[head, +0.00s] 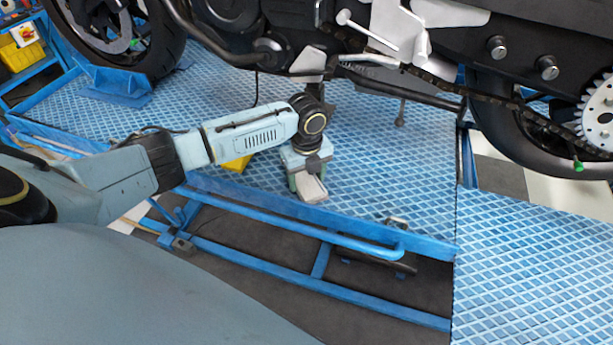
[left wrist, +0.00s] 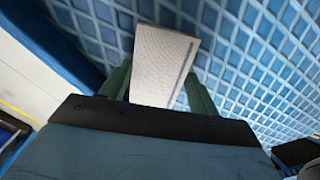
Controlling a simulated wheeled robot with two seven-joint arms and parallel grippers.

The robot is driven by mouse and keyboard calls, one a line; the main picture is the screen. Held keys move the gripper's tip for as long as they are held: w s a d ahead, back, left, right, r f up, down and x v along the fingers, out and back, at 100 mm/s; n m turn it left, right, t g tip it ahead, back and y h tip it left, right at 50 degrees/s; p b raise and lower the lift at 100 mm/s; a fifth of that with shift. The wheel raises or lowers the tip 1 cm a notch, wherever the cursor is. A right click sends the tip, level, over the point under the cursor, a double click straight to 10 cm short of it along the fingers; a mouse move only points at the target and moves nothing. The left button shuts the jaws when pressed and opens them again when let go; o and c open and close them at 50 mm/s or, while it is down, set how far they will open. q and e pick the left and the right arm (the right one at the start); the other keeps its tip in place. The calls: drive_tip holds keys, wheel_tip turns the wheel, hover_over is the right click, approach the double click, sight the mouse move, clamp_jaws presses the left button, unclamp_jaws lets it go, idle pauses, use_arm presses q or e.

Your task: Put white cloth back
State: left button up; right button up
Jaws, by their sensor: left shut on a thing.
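The white cloth (head: 313,189) is a small, pale folded block at my left gripper, over the front part of the blue lift platform (head: 400,180). It also shows in the left wrist view (left wrist: 163,62), upright between two green fingers, with a grey stripe along its right side. My left gripper (head: 307,183) points down and is shut on the cloth; its fingers also show in the left wrist view (left wrist: 160,92). I cannot tell whether the cloth touches the platform. My right gripper is not in view.
A motorcycle (head: 390,50) stands over the platform, its underside and stand close above my left wrist. A yellow object (head: 237,163) lies partly hidden behind my left forearm. A blue rail (head: 300,225) runs below the platform's front edge.

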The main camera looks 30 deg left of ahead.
sight(305, 178)
use_arm(q)
drive_tip(key=shift+a+f, duration=0.1)
drive_tip(key=shift+a, duration=0.1)
drive_tip(key=o, duration=0.6)
drive_tip(key=shift+o, duration=1.4)
drive_tip(key=shift+r, duration=0.25)
wheel_tip(305, 178, up, 6)
drive_tip(key=shift+r+p, duration=0.1)
drive_tip(key=shift+p, duration=0.8)
wheel_tip(305, 178, up, 6)
drive_tip(key=shift+f+p, duration=0.15)
drive_tip(key=shift+p, duration=0.4)
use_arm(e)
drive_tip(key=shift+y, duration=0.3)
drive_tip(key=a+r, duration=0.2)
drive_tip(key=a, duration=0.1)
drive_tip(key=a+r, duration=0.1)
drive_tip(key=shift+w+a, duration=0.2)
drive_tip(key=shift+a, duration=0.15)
